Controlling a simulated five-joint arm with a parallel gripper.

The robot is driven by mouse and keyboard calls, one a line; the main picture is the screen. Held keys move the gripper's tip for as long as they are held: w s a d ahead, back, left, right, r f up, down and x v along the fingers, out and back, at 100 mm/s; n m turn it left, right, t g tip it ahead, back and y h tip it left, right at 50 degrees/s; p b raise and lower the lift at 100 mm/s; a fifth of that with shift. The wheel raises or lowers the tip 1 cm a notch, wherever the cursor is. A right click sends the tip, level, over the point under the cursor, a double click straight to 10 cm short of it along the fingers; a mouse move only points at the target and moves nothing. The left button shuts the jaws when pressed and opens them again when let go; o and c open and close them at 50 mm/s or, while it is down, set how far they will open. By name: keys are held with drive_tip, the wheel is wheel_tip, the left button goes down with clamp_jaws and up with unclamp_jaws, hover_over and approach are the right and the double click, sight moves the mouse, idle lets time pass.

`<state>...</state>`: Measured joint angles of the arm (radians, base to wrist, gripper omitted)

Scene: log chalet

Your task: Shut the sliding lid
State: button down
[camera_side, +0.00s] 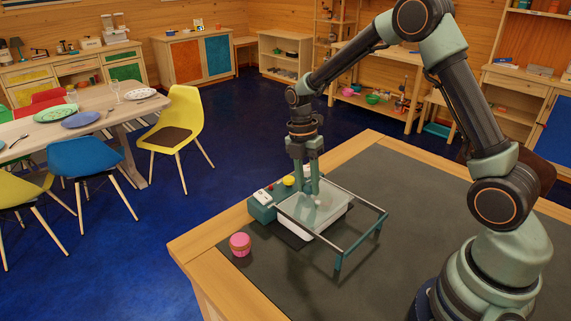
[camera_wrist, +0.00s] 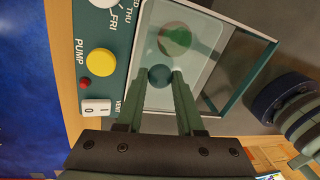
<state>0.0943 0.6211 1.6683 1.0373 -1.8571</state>
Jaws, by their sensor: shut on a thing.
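A low teal box with a white tray (camera_side: 306,226) stands on the dark table mat, with a metal rail frame (camera_side: 363,234) reaching out to the right on teal legs. The clear sliding lid (camera_wrist: 165,100) lies over the pale tray in the wrist view; its exact edges are hard to tell. My gripper (camera_side: 312,196) points down over the tray. In the wrist view its fingers are shut on a dark teal round knob (camera_wrist: 160,76) on the lid. A round green and brownish thing (camera_wrist: 175,39) shows beyond the knob, seemingly under the lid.
A control panel (camera_side: 262,205) at the box's left end carries a yellow button (camera_wrist: 100,62), a red button (camera_wrist: 85,84) and a white switch (camera_wrist: 96,106). A pink jar (camera_side: 240,244) stands near the table's edge. The mat right of the rails is clear.

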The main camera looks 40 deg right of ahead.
sight(297, 190)
drive_tip(key=shift+w, duration=0.9)
drive_tip(key=c, duration=0.5)
unclamp_jaws()
drive_tip(key=shift+c, duration=0.2)
wheel_tip(297, 190, up, 12)
drive_tip(key=w, duration=0.2)
drive_tip(key=shift+d, duration=0.1)
